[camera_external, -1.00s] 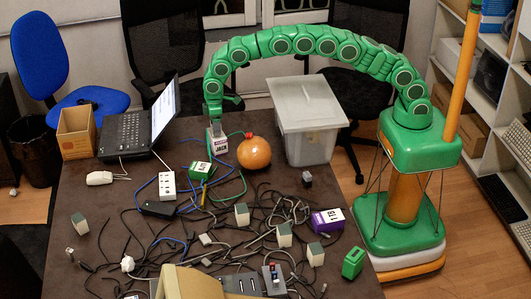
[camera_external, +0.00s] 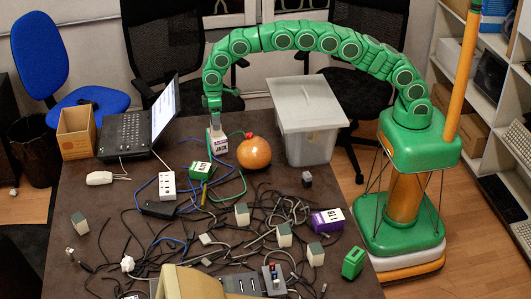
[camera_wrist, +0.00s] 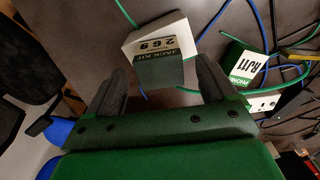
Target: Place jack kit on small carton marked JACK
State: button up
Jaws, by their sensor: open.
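The jack kit (camera_wrist: 166,66) is a small dark green block with a "JACK KIT 269" label, seen ahead of and between my fingertips in the wrist view. My gripper (camera_wrist: 163,82) is open, with a finger on each side and gaps to the kit. In the external view my gripper (camera_external: 213,106) points down above the small white carton marked JACK (camera_external: 218,145). The kit is small there and partly lost below the fingers, and it appears to rest on the carton's top. A white face shows behind the kit in the wrist view.
An orange round object (camera_external: 254,154) stands right beside the carton. A lidded grey bin (camera_external: 305,115) is further right. A green RJ11 box (camera_external: 200,171) and a white power strip (camera_external: 167,185) lie in front. Tangled cables cover the table's front; a laptop (camera_external: 130,130) stands left.

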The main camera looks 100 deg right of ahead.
notch_tip(320, 180, up, 7)
jog(key=shift+r, duration=0.2)
jog(key=s+a+r, duration=0.2)
jog(key=s+r, duration=0.3)
jog(key=s, duration=0.5)
jog(key=s+a+r+g, duration=0.1)
jog(key=s+a+r, duration=0.2)
jog(key=s+r, duration=0.5)
jog(key=s+a+r, duration=0.2)
jog(key=s+r, duration=0.1)
jog(key=s, duration=0.9)
jog(key=s+a+f, duration=0.1)
jog(key=s+f, duration=0.1)
jog(key=s, duration=1.4)
jog(key=s+a+f, duration=0.1)
jog(key=s+f, duration=0.1)
jog(key=s, duration=1.4)
jog(key=shift+a+g, duration=0.35)
jog(key=shift+g, duration=0.05)
